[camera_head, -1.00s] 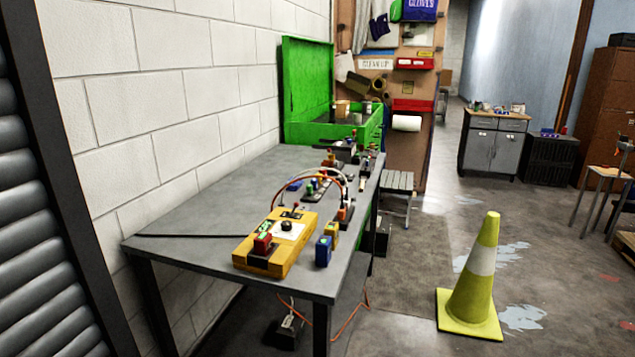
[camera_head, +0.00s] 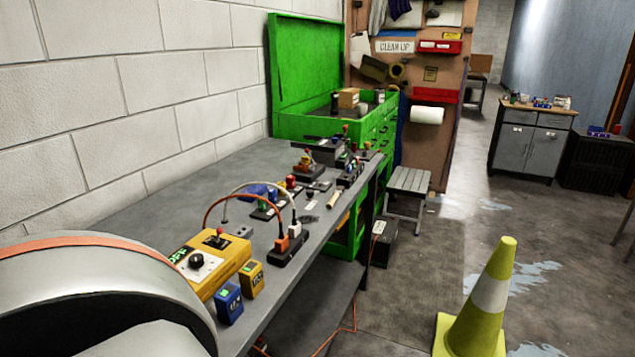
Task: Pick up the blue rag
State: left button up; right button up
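I cannot pick out the blue rag for certain. A small blue item (camera_head: 258,190) lies on the grey workbench (camera_head: 190,195) behind the looped cables; it is too small to tell whether it is cloth. A dark blue cloth-like strip (camera_head: 402,125) hangs beside the green tool chest (camera_head: 300,125), partly hidden by it. Another dark blue item (camera_head: 398,8) hangs on the brown board at the top. A large white rounded part with an orange band, apparently my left arm, fills the lower left corner. Neither gripper is in view.
A yellow control box (camera_head: 212,262), blue and yellow blocks and power strips crowd the bench. A yellow cone (camera_head: 480,300) stands on the floor at the right. A grey stool (camera_head: 408,185) and a dark box (camera_head: 382,242) stand beside the bench. Floor beyond the cone is open.

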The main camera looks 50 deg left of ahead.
aim_at(258, 189)
jog(key=i+u, duration=0.2)
jog(key=i, duration=0.25)
jog(key=i+l+u, duration=0.15)
jog(key=i, duration=0.25)
jog(key=i+l+u, duration=0.2)
jog(key=i, duration=0.2)
jog(key=i+l+u, duration=0.1)
jog(key=u, duration=0.3)
jog(key=i+l+u, duration=0.45)
jog(key=u, duration=0.3)
